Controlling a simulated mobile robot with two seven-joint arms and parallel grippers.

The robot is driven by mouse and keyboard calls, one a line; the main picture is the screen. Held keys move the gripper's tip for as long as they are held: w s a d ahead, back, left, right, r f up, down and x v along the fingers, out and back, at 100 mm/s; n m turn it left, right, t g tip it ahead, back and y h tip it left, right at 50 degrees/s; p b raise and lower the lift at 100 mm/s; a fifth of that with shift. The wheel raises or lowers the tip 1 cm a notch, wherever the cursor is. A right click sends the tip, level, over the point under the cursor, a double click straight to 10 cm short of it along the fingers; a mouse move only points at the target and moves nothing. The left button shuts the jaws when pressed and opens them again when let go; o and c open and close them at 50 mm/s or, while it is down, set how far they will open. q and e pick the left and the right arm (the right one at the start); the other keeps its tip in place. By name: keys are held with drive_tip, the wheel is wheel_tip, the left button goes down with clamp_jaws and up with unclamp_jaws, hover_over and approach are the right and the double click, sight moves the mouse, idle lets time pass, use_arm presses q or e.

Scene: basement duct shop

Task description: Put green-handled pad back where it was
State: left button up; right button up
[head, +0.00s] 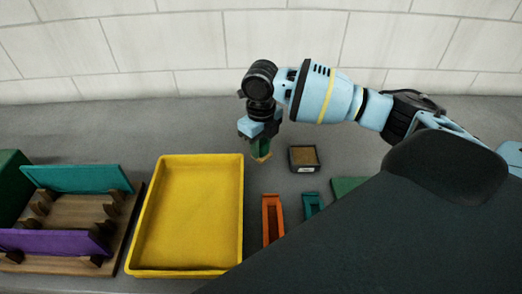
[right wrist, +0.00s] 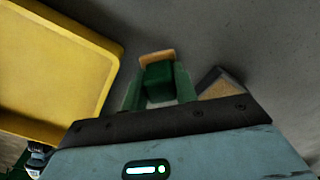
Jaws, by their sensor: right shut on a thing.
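My right gripper (head: 261,143) is shut on the green-handled pad (head: 262,157), which has a green handle and a tan pad end. It holds the pad upright, pad end down, just right of the yellow tray; I cannot tell how high above the bench. In the right wrist view, the green handle is between the green fingers and the tan end of the pad (right wrist: 157,56) shows beyond them. A small dark box with a tan top (head: 304,157) stands right of the held pad, apart from it in the head view. My left gripper is not in view.
The empty yellow tray (head: 148,238) lies left of the gripper. A wooden rack (head: 77,208) with teal and purple panels is farther left. An orange holder (head: 272,220) and a teal one (head: 313,204) lie in front. The grey bench behind is clear to the wall.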

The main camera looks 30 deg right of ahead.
sight(261, 141)
drive_tip(key=shift+f, duration=1.15)
drive_tip(key=shift+f, duration=0.15)
drive_tip(key=o, duration=0.9)
wheel_tip(261, 141, up, 12)
drive_tip(key=shift+r, duration=0.15)
